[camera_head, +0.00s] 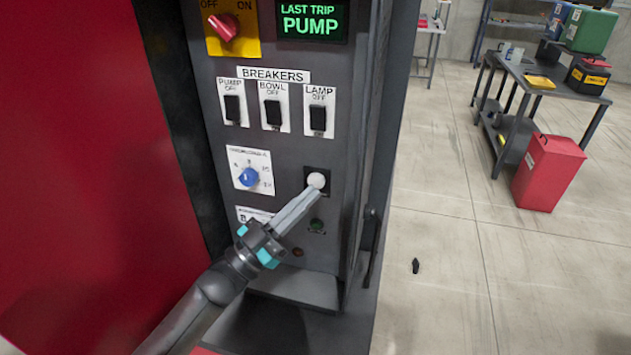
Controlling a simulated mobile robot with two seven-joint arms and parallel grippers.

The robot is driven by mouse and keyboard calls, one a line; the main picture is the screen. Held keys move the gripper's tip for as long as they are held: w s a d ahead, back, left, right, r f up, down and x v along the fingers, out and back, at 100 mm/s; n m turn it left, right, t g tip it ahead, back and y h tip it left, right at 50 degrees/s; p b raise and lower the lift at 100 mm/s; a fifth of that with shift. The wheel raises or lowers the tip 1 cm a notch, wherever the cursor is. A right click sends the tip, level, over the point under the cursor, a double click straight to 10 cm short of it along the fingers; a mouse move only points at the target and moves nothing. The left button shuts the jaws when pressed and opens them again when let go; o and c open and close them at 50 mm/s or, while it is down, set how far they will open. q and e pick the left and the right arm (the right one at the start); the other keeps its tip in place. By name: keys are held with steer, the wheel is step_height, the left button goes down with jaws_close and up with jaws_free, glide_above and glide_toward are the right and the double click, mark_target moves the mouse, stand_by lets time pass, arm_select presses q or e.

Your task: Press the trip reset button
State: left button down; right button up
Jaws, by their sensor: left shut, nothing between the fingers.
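The control panel (292,55) fills the middle of the head view. A white round button (316,180) on a black square plate sits on its right side, below the breakers; its label, if any, is not readable. My left gripper (312,194) is shut and empty, with its fingertips at the lower edge of that plate, just below the white button. I cannot tell whether they touch the panel. A dark green button (316,225) sits lower on the panel, below the fingertips. My right gripper is not in view.
Above are three breaker switches labelled PUMP (232,108), BOWL (273,113) and LAMP (318,118), and a screen (311,20) reading "LAST TRIP PUMP". A blue knob (249,177) is left. A red cabinet (90,150) stands left; open floor (450,270) lies right.

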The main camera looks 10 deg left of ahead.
arm_select(q)
steer(key=shift+w, duration=0.15)
stand_by(0.7)
steer(key=shift+w, duration=0.3)
steer(key=shift+w+b, duration=0.4)
steer(key=shift+w, duration=0.05)
stand_by(0.6)
steer(key=shift+s, duration=0.1)
steer(key=shift+s+p, duration=0.55)
steer(key=shift+s, duration=0.25)
steer(key=s+p, duration=0.2)
steer(key=s, duration=0.3)
steer(key=shift+a+p, duration=0.1)
steer(key=shift+p, duration=0.2)
